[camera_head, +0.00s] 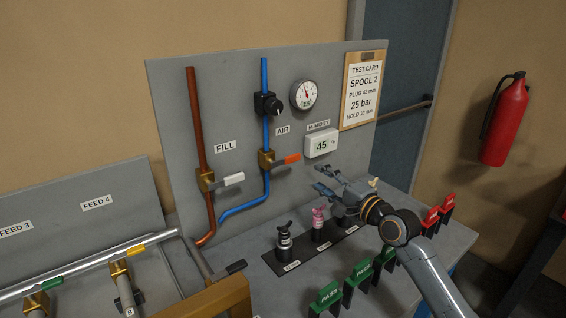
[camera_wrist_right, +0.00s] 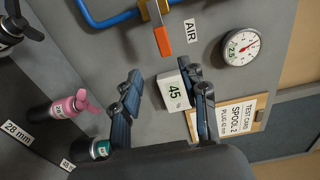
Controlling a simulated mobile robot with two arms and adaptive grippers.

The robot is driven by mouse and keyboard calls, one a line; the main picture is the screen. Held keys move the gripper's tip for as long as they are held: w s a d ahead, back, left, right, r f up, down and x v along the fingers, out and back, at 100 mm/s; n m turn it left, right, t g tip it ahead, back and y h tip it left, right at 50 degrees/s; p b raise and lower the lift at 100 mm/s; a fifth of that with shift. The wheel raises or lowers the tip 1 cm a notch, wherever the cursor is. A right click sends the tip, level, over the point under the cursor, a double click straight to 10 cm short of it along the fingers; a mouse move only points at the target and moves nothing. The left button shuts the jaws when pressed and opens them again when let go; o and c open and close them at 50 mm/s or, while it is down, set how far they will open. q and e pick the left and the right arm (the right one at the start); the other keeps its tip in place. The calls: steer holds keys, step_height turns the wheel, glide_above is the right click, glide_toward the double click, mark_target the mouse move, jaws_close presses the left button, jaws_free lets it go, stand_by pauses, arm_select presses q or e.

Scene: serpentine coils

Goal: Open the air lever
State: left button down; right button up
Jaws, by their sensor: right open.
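The air lever (camera_head: 292,159) has an orange handle on a brass valve (camera_head: 265,160) on the blue pipe (camera_head: 265,130). The handle points right, crosswise to the upright pipe, below the AIR label (camera_head: 283,131). In the right wrist view the orange handle (camera_wrist_right: 162,42) is near the top, beyond the fingertips. My right gripper (camera_head: 321,179) is open and empty, to the right of and below the lever, apart from it. In the right wrist view its two fingers (camera_wrist_right: 165,78) stand apart with the humidity display (camera_wrist_right: 174,91) behind them. My left gripper is not in view.
The fill lever (camera_head: 229,179) is white, on the copper pipe to the left. A gauge (camera_head: 304,95) and test card (camera_head: 361,92) are on the panel. Below my right gripper, plugs including a pink one (camera_head: 318,217) stand on a dark strip. Green PASS markers (camera_head: 328,294) stand in front.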

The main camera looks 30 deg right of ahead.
mark_target(294, 159)
steer(key=w, duration=0.4)
steer(key=w+p, duration=0.1)
steer(key=w, duration=0.3)
steer(key=w+a+p, duration=0.1)
steer(key=w, duration=0.3)
steer(key=shift+w+r, duration=0.1)
steer(key=shift+r, duration=0.25)
steer(key=shift+w+f, duration=0.1)
steer(key=shift+w, duration=0.2)
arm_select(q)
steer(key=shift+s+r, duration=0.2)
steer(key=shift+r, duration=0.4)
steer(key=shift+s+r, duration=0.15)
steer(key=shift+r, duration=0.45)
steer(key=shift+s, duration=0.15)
arm_select(e)
steer(key=shift+c, duration=1.1)
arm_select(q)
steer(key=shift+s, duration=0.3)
arm_select(e)
steer(key=shift+s, duration=0.1)
jaws_close()
